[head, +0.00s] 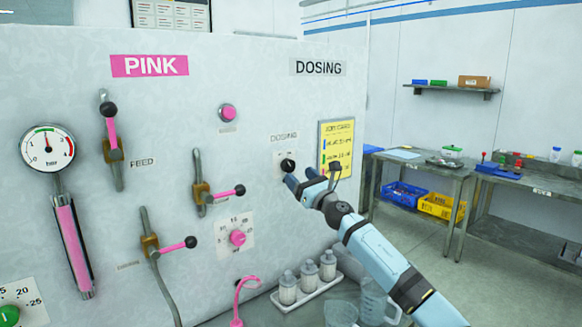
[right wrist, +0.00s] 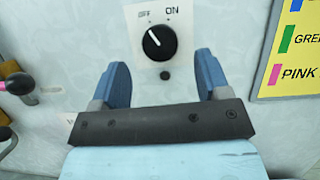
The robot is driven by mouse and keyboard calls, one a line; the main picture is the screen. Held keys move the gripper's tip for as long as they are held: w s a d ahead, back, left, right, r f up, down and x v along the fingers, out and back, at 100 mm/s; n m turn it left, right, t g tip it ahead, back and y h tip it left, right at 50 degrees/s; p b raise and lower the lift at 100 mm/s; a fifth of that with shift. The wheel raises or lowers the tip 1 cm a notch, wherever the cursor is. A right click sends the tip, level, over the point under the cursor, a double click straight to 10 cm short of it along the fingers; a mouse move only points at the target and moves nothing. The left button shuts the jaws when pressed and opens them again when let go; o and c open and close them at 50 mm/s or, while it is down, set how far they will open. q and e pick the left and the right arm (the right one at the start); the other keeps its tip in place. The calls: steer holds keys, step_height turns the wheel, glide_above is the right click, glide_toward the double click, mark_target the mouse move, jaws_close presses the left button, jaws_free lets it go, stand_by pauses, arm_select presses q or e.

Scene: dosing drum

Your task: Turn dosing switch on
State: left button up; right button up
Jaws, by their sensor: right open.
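The dosing switch (head: 288,165) is a round black knob on a white plate, on the wall panel under the DOSING label. In the right wrist view the knob (right wrist: 159,43) has its white mark pointing up and left, towards OFF; ON is at the upper right. My right gripper (head: 295,183) is open and empty, close to the panel, just below and right of the knob. In the right wrist view its two blue fingers (right wrist: 162,68) stand apart, below and to either side of the knob. Contact with the panel cannot be told. My left gripper is not in view.
A yellow job card (head: 336,148) hangs right of the switch. Pink-handled levers (head: 225,193) and a pink dial (head: 237,238) stick out to the left. White bottles (head: 308,275) stand in a tray below. Workbenches (head: 430,172) stand at the right.

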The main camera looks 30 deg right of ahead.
mark_target(291, 168)
steer(key=shift+x, duration=2.3)
steer(key=c, duration=0.9)
